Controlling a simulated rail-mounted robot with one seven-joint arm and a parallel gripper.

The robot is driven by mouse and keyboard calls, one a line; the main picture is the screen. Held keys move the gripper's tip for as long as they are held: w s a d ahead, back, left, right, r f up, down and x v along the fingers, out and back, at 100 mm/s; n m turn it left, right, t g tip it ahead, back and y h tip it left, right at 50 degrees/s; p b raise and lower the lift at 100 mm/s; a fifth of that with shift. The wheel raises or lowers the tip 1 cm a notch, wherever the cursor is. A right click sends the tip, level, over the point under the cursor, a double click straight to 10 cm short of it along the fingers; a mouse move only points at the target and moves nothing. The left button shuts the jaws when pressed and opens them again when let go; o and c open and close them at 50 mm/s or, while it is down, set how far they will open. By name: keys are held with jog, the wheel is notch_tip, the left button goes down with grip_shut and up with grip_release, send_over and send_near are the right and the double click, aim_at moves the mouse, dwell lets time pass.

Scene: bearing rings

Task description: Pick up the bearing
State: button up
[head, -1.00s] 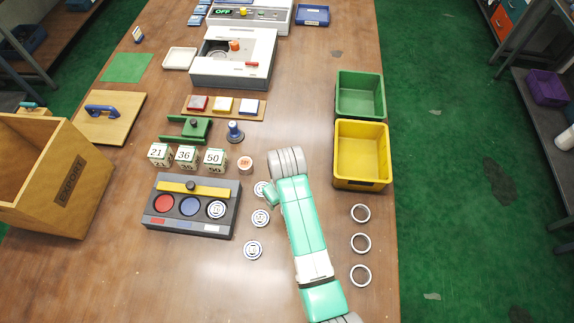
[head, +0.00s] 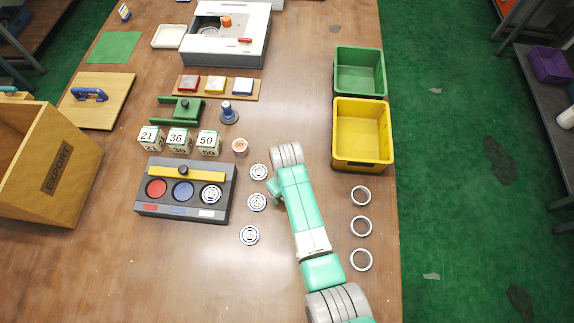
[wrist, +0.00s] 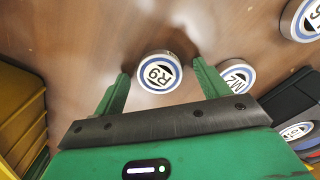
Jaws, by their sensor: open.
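Several white discs with blue rings and printed codes, which look like the bearings, are in view. One disc marked R9 (wrist: 160,72) lies on the table between my gripper's (wrist: 161,69) open green fingers in the wrist view, a little beyond the tips. A disc that looks marked M2 (wrist: 236,76) lies just right of the right finger. In the head view, three discs stand in a column: far (head: 259,172), middle (head: 257,202) and near (head: 250,235). My gripper (head: 273,188) is mostly hidden by my arm, just right of them. Nothing is held.
A grey tray (head: 140,209) left of the discs has red and blue wells and one disc seated. Three plain rings (head: 360,226) lie right of my arm. A yellow bin (head: 335,150) and green bin (head: 338,75) stand beyond.

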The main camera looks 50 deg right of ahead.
jog(key=c, duration=1.2)
jog(key=shift+o, duration=0.2)
jog(key=shift+r, duration=0.1)
